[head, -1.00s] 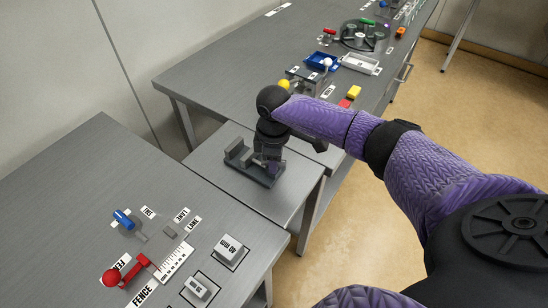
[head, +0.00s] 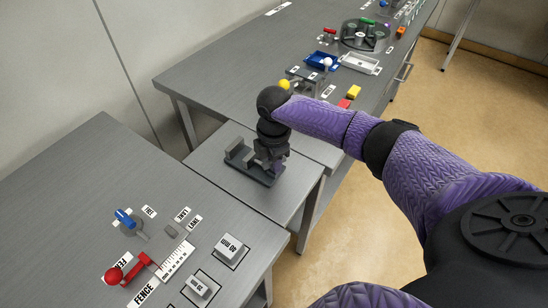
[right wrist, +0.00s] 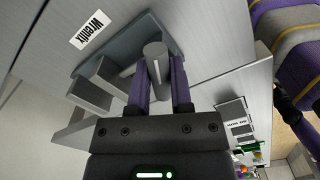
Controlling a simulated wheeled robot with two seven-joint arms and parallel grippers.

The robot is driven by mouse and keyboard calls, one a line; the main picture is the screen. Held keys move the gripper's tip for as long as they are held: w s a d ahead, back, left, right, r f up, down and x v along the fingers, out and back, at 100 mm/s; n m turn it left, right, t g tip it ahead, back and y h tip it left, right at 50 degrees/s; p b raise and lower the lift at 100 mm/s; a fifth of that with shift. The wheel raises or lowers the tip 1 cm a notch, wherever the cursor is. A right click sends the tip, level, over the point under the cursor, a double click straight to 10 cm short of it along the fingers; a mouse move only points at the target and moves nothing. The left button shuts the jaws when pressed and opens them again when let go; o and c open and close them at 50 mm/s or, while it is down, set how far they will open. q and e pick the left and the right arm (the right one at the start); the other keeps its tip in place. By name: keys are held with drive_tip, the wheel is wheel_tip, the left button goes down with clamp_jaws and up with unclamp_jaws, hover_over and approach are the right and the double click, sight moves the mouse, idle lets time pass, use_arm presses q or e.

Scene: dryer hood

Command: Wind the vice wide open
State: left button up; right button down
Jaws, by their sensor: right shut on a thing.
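The grey vice (head: 243,166) sits on a small metal table, with a gap between its upright jaws. In the right wrist view its base (right wrist: 95,62), two pale jaw blocks (right wrist: 91,97) and a round grey handle post (right wrist: 155,58) show. My right gripper (head: 268,170) points down over the right end of the vice. In the right wrist view its purple fingers (right wrist: 158,82) are shut on the handle post, one on each side. The gripper hides part of the vice's screw end in the head view. My left gripper is not in view.
A left bench holds a blue lever (head: 124,217), a red-knobbed fence lever (head: 114,274) and grey blocks (head: 230,249). A long back bench carries a blue tray (head: 322,61), a white tray (head: 360,63) and a dark round fixture (head: 365,34). Table space left of the vice is clear.

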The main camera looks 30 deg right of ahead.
drive_tip(key=shift+s+f+n, duration=0.1)
drive_tip(key=shift+n, duration=1.6)
drive_tip(key=c, duration=1)
unclamp_jaws()
drive_tip(key=shift+n, duration=0.5)
drive_tip(key=o, duration=0.6)
drive_tip(key=shift+c, duration=0.2)
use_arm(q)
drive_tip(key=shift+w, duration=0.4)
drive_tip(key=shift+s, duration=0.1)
